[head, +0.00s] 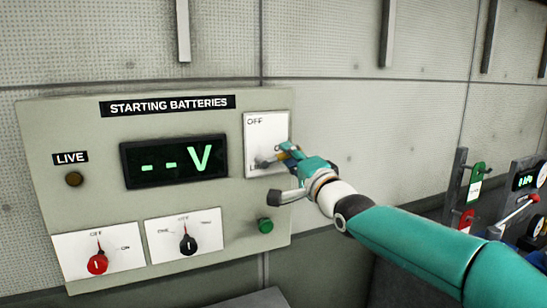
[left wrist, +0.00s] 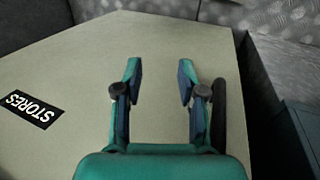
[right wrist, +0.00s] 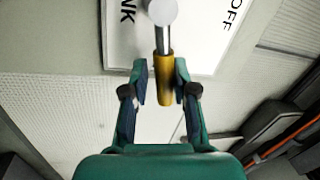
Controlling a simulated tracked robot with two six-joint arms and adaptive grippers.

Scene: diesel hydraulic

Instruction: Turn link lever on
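The link lever is on a white plate (head: 265,130) marked OFF at its top, with a lower label mostly hidden by my gripper. In the right wrist view the lever (right wrist: 164,85) has a brass-coloured grip on a grey shaft, with a round grey end at the top. My right gripper (head: 287,152) is at the lever. Its fingers (right wrist: 161,82) stand on both sides of the grip, with a visible gap on the left side; contact on the right is unclear. My left gripper (left wrist: 160,75) is open and empty above a pale surface with a STORES label.
The STARTING BATTERIES panel has a display (head: 174,160) reading "--V", a red rotary switch (head: 97,263), a black rotary switch (head: 187,244), a green button (head: 265,225) and a dark LIVE lamp (head: 73,179). Other gear with red and green tags (head: 476,180) stands at right.

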